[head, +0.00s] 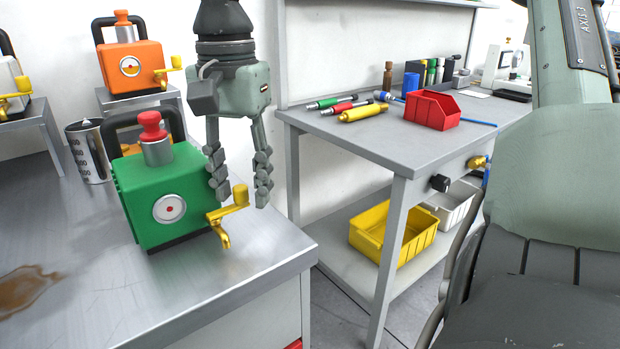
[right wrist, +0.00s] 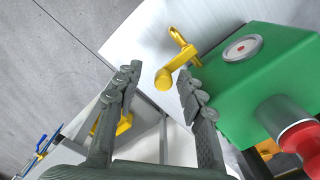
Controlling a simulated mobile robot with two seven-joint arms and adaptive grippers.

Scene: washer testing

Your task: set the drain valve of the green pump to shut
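The green pump (head: 158,197) stands on the metal bench at the left, with a red cap, a round gauge and a black handle. Its yellow drain valve (head: 223,238) sticks out at the lower right side, spout downward. The valve's yellow lever (head: 229,210) lies roughly level, out to the right, with an upright knob at its end. My right gripper (head: 241,200) points down, open, its fingers either side of the knob in the head view. In the right wrist view the knob (right wrist: 163,80) shows between the open fingertips (right wrist: 158,73); contact is not clear. My left gripper is not in view.
An orange pump (head: 131,65) stands on a raised stand behind. A steel jug (head: 88,150) is left of the green pump. A brown puddle (head: 25,290) lies on the bench. A side table (head: 400,150) at right carries tools and a red bin (head: 432,110).

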